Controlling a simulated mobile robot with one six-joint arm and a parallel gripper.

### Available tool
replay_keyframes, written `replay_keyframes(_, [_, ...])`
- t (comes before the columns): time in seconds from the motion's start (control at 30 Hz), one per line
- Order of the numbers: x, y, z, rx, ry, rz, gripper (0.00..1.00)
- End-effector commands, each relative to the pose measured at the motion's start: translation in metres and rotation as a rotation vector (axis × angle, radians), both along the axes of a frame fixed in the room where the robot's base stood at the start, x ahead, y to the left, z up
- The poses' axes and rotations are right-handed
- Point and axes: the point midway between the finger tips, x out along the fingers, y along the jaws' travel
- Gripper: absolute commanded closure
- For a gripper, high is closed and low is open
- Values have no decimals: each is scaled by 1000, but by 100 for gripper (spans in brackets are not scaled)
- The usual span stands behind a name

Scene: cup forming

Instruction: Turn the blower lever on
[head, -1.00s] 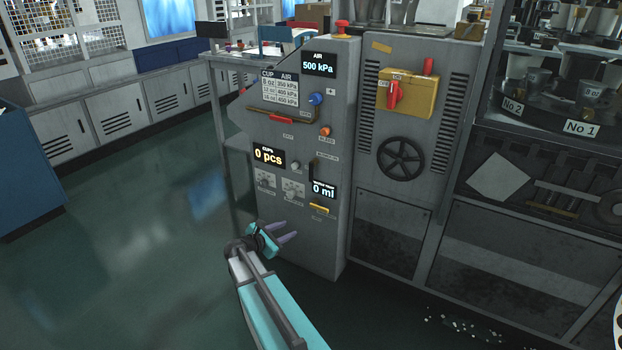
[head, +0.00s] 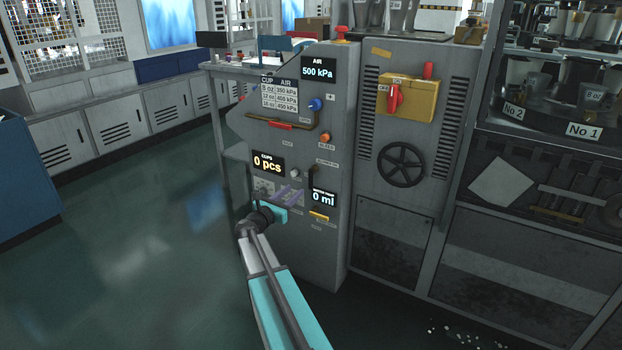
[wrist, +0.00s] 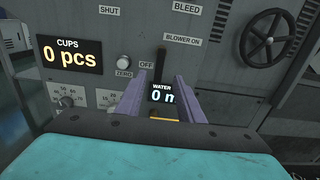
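The blower lever (wrist: 161,62) is a thin black handle standing upright on the grey control panel. In the wrist view an OFF label (wrist: 146,65) is at its left and a BLOWER ON label (wrist: 184,39) is above it to the right. In the head view the lever (head: 311,170) is small and dark, right of the CUPS display. My gripper (wrist: 161,75) has two purple fingers spread apart, with nothing held. The lever shows between the fingertips in the wrist view, but I cannot tell any contact. In the head view my gripper (head: 288,195) is below and left of the lever.
The CUPS display (wrist: 68,54) reads 0 pcs. The WATER display (head: 323,197) is close by on the right, above a yellow handle (head: 319,215). A white ZERO knob (wrist: 124,61) is left of the lever. A black handwheel (head: 401,164) is further right. Open floor lies left.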

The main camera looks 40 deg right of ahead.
Motion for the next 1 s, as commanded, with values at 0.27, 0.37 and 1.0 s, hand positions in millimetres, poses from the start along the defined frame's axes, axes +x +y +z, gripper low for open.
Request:
replay_keyframes(0.27, [7, -24, -1, 0, -1, -2, 66])
replay_keyframes(0.37, [10, -37, -1, 0, -1, -1, 66])
replay_keyframes(1.0, [30, -113, -1, 0, -2, 0, 66])
